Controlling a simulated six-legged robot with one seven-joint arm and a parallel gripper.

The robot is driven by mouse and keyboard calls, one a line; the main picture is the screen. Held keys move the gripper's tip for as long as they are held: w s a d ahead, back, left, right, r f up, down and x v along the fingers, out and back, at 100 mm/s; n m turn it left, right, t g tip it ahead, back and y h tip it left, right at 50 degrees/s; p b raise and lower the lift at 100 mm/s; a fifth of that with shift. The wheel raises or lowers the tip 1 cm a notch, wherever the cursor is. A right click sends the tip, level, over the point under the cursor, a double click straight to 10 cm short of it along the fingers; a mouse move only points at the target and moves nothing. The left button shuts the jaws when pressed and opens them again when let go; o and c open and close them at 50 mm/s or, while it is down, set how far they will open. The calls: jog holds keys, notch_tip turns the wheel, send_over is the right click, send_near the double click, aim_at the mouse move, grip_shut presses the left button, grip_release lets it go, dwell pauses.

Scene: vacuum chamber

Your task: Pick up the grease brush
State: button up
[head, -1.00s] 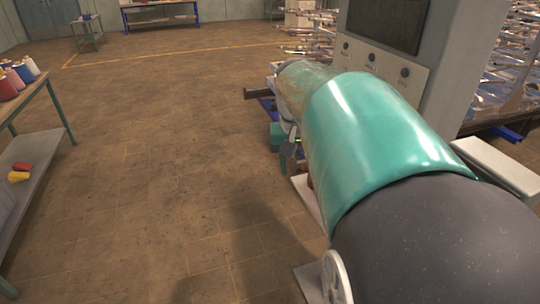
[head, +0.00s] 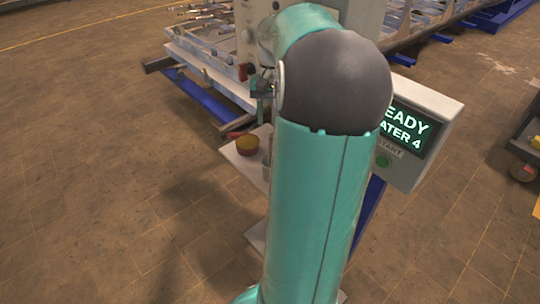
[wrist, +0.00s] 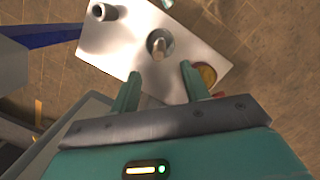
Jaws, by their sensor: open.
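A small shelf (head: 236,171) holds a yellow-brown tin (head: 248,144) with a red handle-like piece (head: 236,134) at its rim, possibly the grease brush. In the wrist view the tin (wrist: 207,75) lies beside the right finger, partly hidden by it. A grey metal cup (wrist: 160,43) with a pale upright piece in it stands on the shelf beyond the fingertips. I cannot tell for sure which piece is the brush. My gripper (wrist: 160,70) is open and empty, pointing down over the shelf, apart from the cup.
A second small cylinder (wrist: 103,12) stands at the shelf's far left corner in the wrist view. A control box (head: 415,130) with a lit screen is right of my arm. Blue frame rails (head: 205,97) lie behind. The floor at left is clear.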

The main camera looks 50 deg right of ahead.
jog(key=f, duration=0.3)
jog(key=a+f, duration=0.1)
jog(key=f, duration=0.1)
jog(key=shift+s+f, duration=0.1)
jog(key=shift+s, duration=0.3)
jog(key=f, duration=0.4)
jog(key=shift+s+a+f, duration=0.1)
jog(key=shift+a+f, duration=0.1)
jog(key=shift+c, duration=0.5)
grip_shut()
